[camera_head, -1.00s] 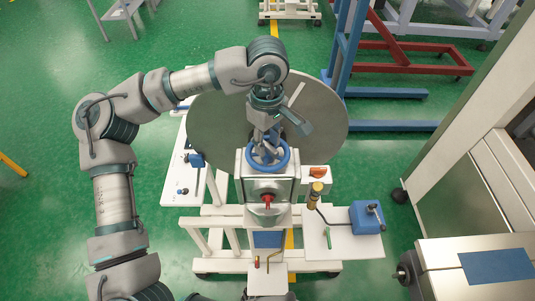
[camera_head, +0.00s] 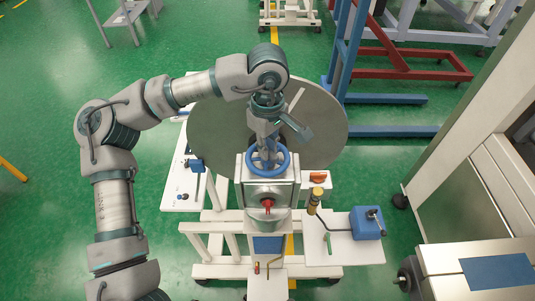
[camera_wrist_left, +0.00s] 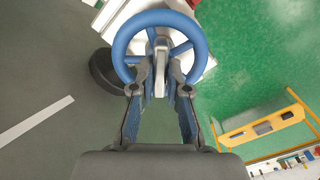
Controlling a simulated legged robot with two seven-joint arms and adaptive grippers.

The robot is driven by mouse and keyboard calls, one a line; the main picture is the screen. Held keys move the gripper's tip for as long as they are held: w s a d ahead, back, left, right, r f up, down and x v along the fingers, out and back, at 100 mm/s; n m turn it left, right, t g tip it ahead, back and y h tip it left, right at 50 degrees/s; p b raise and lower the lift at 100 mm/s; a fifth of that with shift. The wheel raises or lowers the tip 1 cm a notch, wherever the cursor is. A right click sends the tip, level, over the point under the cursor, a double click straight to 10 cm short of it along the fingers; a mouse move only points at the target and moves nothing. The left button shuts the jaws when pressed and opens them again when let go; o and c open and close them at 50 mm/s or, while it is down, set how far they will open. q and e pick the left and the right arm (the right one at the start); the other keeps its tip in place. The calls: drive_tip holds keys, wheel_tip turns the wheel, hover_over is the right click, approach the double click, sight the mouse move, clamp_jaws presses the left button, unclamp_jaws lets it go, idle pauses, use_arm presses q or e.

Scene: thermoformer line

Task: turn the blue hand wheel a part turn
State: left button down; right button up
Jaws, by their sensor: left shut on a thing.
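The blue hand wheel (camera_head: 287,163) sits on top of a pale machine housing with a red knob, in front of a large grey disc. My left gripper (camera_head: 266,150) reaches down onto the wheel from above. In the left wrist view the wheel's rim (camera_wrist_left: 118,45) and spokes show ahead of the fingers. The fingers partly hide the exact contact. My right gripper is not in view.
The large grey disc (camera_head: 325,125) stands close behind the wheel. A white side shelf (camera_head: 345,250) with a blue box (camera_head: 367,222) and a yellow-topped post (camera_head: 315,200) is at the right. Blue frame posts (camera_head: 342,60) stand further back. Green floor is open at the left.

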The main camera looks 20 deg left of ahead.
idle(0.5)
use_arm(q)
drive_tip(key=shift+m+p, duration=0.4)
drive_tip(key=shift+m, duration=1)
drive_tip(key=shift+m+p, duration=0.5)
drive_tip(key=shift+m, duration=0.5)
drive_tip(key=shift+w+m, duration=0.1)
drive_tip(key=shift+m, duration=0.3)
